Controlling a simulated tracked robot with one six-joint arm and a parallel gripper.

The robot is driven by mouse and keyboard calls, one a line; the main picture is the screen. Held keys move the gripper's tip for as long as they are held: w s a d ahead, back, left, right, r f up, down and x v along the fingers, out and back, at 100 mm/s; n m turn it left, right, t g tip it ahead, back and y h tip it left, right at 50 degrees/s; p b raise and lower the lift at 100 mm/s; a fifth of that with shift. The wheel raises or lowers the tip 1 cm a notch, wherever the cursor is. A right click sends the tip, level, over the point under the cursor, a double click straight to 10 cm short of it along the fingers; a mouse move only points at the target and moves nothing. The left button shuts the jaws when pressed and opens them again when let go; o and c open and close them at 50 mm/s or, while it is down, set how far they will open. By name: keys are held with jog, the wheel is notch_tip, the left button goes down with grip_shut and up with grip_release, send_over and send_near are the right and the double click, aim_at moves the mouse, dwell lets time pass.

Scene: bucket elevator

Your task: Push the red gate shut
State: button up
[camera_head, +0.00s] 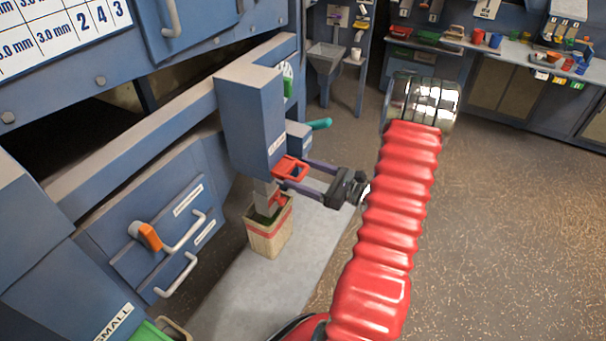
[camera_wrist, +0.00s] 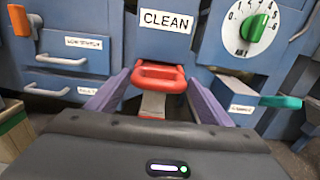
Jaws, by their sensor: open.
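The red gate (camera_wrist: 158,70) shows in the wrist view as a red loop-shaped handle under the blue box labelled CLEAN (camera_wrist: 165,20). In the head view the gate (camera_head: 290,167) sticks out at the lower front of that box. My gripper (camera_head: 298,176) is open, its two purple-grey fingers pointing at the box. In the wrist view the gripper (camera_wrist: 158,84) has one finger on each side of the red handle. I cannot tell whether anything touches. A grey chute (camera_head: 265,195) is below the gate, with a smaller red part beside it.
A beige bag with a red band (camera_head: 268,238) stands on the floor under the chute. A teal lever (camera_wrist: 280,101) juts out right of the gate. A dial with a green knob (camera_wrist: 255,28) is above it. Drawers with handles (camera_head: 180,235) are left. Open floor lies right.

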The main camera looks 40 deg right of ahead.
jog(key=shift+c, duration=0.7)
jog(key=shift+d, duration=0.1)
jog(key=c, duration=1.1)
jog(key=shift+w, duration=0.1)
